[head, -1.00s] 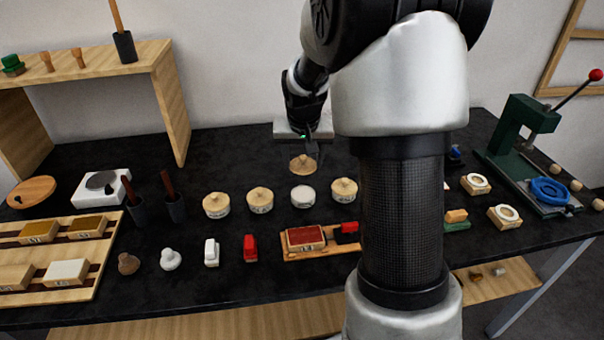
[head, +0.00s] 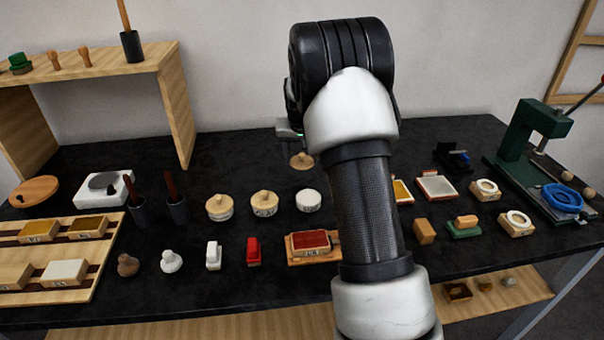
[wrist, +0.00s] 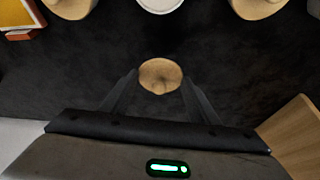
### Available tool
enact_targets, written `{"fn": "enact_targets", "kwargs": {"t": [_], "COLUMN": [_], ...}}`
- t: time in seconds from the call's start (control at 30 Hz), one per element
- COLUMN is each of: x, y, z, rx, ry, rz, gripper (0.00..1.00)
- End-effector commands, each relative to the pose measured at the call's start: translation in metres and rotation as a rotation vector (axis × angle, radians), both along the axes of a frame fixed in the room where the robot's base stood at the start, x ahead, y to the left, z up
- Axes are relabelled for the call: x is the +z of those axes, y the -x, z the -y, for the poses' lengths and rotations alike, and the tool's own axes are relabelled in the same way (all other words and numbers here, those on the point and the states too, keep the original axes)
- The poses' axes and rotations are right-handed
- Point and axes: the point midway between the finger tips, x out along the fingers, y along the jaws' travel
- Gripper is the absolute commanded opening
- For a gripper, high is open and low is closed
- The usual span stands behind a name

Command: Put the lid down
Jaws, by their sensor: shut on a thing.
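The lid (head: 301,161) is a round, light wooden disc with a knob. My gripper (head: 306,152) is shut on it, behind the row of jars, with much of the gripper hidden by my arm. In the wrist view the lid (wrist: 160,76) sits between the two dark fingertips (wrist: 160,88), over the black table. I cannot tell whether it touches the table. A jar with a white top and no wooden lid (head: 308,201) stands in front of it, and also shows at the top of the wrist view (wrist: 160,5).
Two lidded jars (head: 219,207) (head: 264,203) stand left of the white-topped jar; another shows in the wrist view (wrist: 258,6). A wooden shelf (head: 175,115) stands at the back left. The black table (head: 240,155) is clear around the lid. A green press (head: 520,140) stands right.

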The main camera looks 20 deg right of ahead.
Motion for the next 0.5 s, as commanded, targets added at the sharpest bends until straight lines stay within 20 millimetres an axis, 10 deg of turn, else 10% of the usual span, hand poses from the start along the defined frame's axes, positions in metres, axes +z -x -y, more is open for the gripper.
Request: {"fn": "enact_targets", "kwargs": {"t": [0.5], "x": [-0.052], "y": [0.000], "z": [0.000], "rx": [-0.001], "ry": [0.000], "rz": [0.003], "gripper": [0.34]}}
